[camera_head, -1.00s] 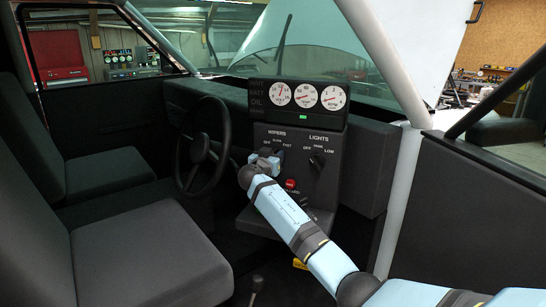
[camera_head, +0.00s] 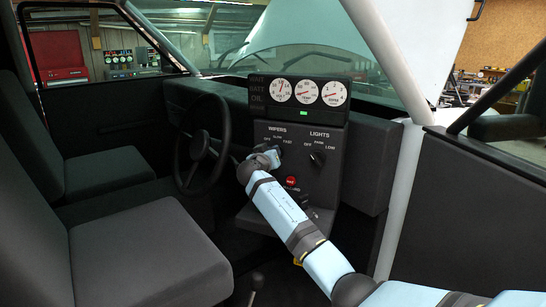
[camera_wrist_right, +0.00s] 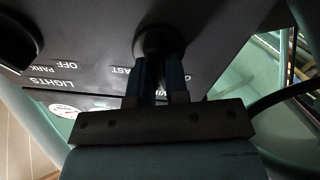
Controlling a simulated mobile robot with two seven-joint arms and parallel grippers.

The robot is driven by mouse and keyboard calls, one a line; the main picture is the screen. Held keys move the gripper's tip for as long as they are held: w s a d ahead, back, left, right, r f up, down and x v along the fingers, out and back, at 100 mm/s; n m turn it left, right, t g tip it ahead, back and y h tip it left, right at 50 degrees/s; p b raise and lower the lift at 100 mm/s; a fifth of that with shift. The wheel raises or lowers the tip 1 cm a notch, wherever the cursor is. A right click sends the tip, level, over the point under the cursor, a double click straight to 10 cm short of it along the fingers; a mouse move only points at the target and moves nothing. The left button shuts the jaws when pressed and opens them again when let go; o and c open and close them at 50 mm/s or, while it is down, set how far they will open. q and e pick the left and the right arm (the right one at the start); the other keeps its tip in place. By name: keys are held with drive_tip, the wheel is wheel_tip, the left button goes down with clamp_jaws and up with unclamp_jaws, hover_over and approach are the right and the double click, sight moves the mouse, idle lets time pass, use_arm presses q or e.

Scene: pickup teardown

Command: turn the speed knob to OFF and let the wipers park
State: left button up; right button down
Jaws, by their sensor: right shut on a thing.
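The wipers speed knob (camera_wrist_right: 158,38) is a dark round knob on the black dash panel, under the WIPERS label with OFF, SLOW and FAST marks. My right gripper (camera_wrist_right: 160,78) is shut on it in the right wrist view. In the head view, my right gripper (camera_head: 270,155) covers much of the knob, so its exact pointer position is hard to tell. Behind the windshield, a dark wiper (camera_head: 238,50) lies at a low slant near the base of the glass. My left gripper is not in view.
The lights knob (camera_head: 318,158) sits to the right on the same panel, with a red button (camera_head: 291,181) below. The steering wheel (camera_head: 202,146) stands close on the left. Gauges (camera_head: 307,92) sit above, with a green light lit below them. Seats fill the left side.

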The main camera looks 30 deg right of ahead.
drive_tip(key=shift+w+a+f+n, duration=0.1)
drive_tip(key=shift+n, duration=1.8)
drive_tip(key=c, duration=1.1)
unclamp_jaws()
drive_tip(key=b+v, duration=0.2)
drive_tip(key=v, duration=1.1)
drive_tip(key=shift+a, duration=0.4)
